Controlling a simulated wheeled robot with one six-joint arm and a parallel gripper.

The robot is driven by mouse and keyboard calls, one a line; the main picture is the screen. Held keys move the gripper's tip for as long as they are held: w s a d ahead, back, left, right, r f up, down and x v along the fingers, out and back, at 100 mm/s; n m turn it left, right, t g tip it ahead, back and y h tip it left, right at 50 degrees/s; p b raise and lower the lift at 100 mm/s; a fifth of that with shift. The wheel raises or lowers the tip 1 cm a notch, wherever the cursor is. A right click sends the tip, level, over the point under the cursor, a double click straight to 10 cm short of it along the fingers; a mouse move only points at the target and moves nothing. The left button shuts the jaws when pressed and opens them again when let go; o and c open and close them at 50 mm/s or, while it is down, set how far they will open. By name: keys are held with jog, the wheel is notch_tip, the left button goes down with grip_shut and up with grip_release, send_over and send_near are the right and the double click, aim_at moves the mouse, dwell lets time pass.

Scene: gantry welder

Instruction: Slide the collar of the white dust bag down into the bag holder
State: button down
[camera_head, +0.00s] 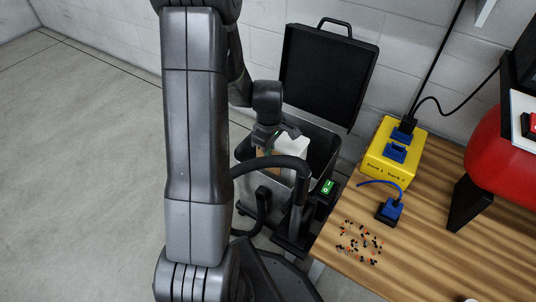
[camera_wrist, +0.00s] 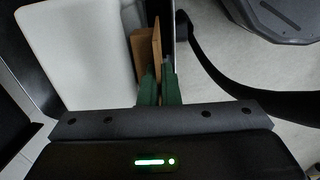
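The white dust bag (camera_head: 291,147) is inside an open dark housing below the raised lid. It fills the upper left of the wrist view (camera_wrist: 80,45). Its tan cardboard collar (camera_wrist: 157,42) stands edge-on at the bag's right side. My gripper (camera_wrist: 159,85) has green fingers, one on each side of the collar's lower edge in that view, and looks shut on it. In the head view my gripper (camera_head: 272,137) is over the housing, and a bit of the tan collar (camera_head: 264,158) shows below it. The bag holder cannot be made out; the housing wall and hose hide the collar's lower part.
The black lid (camera_head: 328,75) stands open against the wall. A thick black hose (camera_head: 270,161) arches in front of the housing. A wooden bench (camera_head: 430,235) at right carries a yellow box (camera_head: 393,155), a blue-corded plug (camera_head: 390,210) and scattered small parts (camera_head: 360,243). The floor at left is clear.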

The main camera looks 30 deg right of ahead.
aim_at(269, 164)
jog(key=shift+f+b, duration=2.2)
jog(key=shift+f, duration=0.75)
jog(key=shift+f+b, duration=1.55)
jog(key=shift+f, duration=0.7)
jog(key=c, duration=1.6)
grip_release()
notch_tip(269, 164, up, 14)
jog(key=p, duration=0.5)
jog(key=shift+p, duration=0.3)
jog(key=shift+f, duration=0.1)
notch_tip(269, 164, down, 10)
jog(key=b, duration=0.4)
jog(key=shift+f, duration=0.25)
